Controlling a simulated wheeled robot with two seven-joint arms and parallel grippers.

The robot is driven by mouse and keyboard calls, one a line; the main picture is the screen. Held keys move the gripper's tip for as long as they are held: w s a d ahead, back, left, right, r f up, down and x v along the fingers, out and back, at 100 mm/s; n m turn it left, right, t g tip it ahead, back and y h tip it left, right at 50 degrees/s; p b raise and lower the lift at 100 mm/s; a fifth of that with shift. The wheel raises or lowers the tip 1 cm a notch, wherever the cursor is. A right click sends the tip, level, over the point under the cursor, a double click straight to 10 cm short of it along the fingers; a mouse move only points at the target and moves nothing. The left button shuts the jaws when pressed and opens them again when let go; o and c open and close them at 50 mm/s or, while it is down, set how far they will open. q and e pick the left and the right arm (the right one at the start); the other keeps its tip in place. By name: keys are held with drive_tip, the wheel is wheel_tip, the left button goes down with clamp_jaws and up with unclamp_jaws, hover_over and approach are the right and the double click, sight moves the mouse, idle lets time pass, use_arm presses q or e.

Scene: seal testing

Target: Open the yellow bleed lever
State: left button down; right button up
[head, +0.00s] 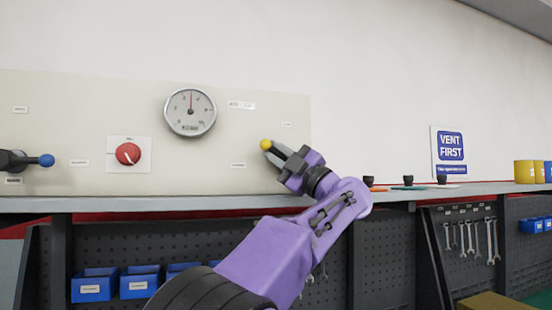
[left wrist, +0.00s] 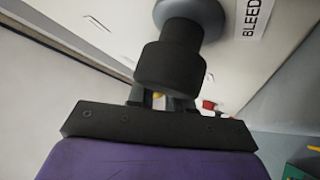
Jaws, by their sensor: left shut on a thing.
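The yellow bleed lever shows its yellow ball end (head: 266,143) in the head view, in front of the pale panel (head: 230,170). My left gripper (head: 277,152) is at this lever, its jaws shut on it just behind the yellow end. The gripper and purple arm hide most of the lever. In the left wrist view a dark round fitting (left wrist: 172,62) with a grey base stands close in front of my left gripper (left wrist: 165,101), beside a BLEED label (left wrist: 256,15). My right gripper is in neither view.
A pressure gauge (head: 190,110), a red knob (head: 128,154) and a blue-tipped lever (head: 46,160) are on the panel to the left. A "VENT FIRST" sign (head: 450,147) stands to the right. The shelf edge (head: 150,203) runs below the panel, above blue bins (head: 93,287).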

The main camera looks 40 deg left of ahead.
use_arm(q)
drive_tip(key=shift+r, duration=0.1)
drive_tip(key=c, duration=1.1)
unclamp_jaws()
drive_tip(key=shift+s, duration=0.1)
drive_tip(key=shift+c, duration=0.2)
drive_tip(key=b+v, duration=0.4)
drive_tip(key=v, duration=0.6)
drive_tip(key=shift+d+f+b, duration=0.2)
drive_tip(key=shift+b, duration=0.2)
